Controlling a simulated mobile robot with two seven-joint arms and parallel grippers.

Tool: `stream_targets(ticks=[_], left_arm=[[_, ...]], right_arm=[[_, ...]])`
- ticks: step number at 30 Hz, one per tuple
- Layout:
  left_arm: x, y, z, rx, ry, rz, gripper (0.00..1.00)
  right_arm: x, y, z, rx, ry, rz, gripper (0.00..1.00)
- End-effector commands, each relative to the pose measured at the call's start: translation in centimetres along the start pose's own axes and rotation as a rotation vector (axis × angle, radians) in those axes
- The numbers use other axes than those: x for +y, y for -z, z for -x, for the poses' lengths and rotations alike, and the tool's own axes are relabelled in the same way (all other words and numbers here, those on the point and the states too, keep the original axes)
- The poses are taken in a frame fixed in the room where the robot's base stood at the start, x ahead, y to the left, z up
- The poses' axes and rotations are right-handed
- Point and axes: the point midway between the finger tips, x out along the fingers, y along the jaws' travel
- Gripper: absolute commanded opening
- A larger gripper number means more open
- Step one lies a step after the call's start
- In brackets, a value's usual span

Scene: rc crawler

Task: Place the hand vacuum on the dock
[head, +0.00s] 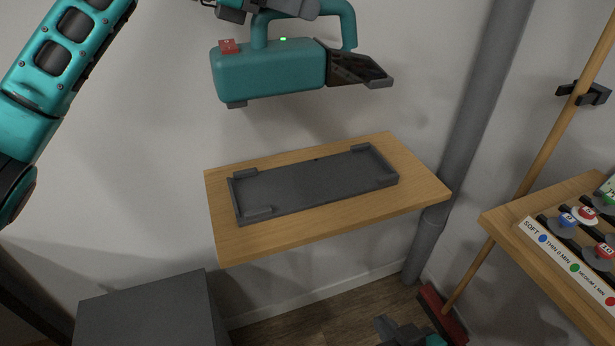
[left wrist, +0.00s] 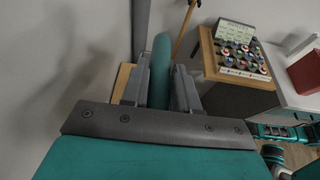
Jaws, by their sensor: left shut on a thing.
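The hand vacuum (head: 268,76) is teal with a dark nozzle at its right end, a green light and a red tag. My left gripper (head: 288,8) is shut on its top handle, which also shows between the fingers in the left wrist view (left wrist: 160,75). The vacuum hangs roughly level, clear of the shelf. The dock (head: 310,183) is a dark grey, shallow rectangular tray with raised corner pieces, empty, below the vacuum and slightly to its right. My right gripper (head: 398,330) is partly cut off at the bottom edge, and its jaws are unclear.
The dock lies on a wooden wall shelf (head: 235,245). A grey pipe (head: 465,130) runs up beside the shelf's right end. A broom (head: 540,165) and a wooden table (head: 505,222) with several coloured knobs stand at right. A grey box (head: 145,310) is at lower left.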

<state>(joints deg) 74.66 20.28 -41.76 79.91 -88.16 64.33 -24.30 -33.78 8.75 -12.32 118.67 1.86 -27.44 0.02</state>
Motion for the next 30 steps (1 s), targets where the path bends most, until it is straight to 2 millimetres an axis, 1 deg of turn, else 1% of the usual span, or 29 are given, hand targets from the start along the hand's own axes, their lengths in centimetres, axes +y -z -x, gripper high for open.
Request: stream_targets(ticks=[2,5,15,18,21,24,30], left_arm=[[0.3,0.1,0.1,-0.006,0.002,-0.001,0.0],[0.5,1.5,-0.3,-0.003,0.005,0.0,0.0],[0.4,9.4,-3.5,-0.003,0.004,0.001,0.0],[0.4,11.5,-4.3,-0.003,0.003,0.0,0.0],[0.4,13.1,-5.0,-0.004,0.002,-0.001,0.0],[0.4,13.9,-5.3,-0.004,0.002,-0.002,0.0],[0.4,15.0,-5.8,-0.005,0.002,-0.003,0.0]], right_arm=[[0.0,-0.1,-0.1,0.0,0.001,-0.001,0.0],[0.0,-0.4,-0.2,0.0,0.001,-0.001,0.0],[0.0,-1.4,-0.9,0.0,0.001,-0.003,0.0],[0.0,-1.6,-1.1,0.0,0.001,-0.004,0.0],[-0.1,-1.9,-1.2,-0.001,0.001,-0.004,0.0],[-0.1,-2.0,-1.2,-0.002,0.001,-0.005,0.0],[-0.1,-2.1,-1.3,-0.003,0.001,-0.005,0.0]])
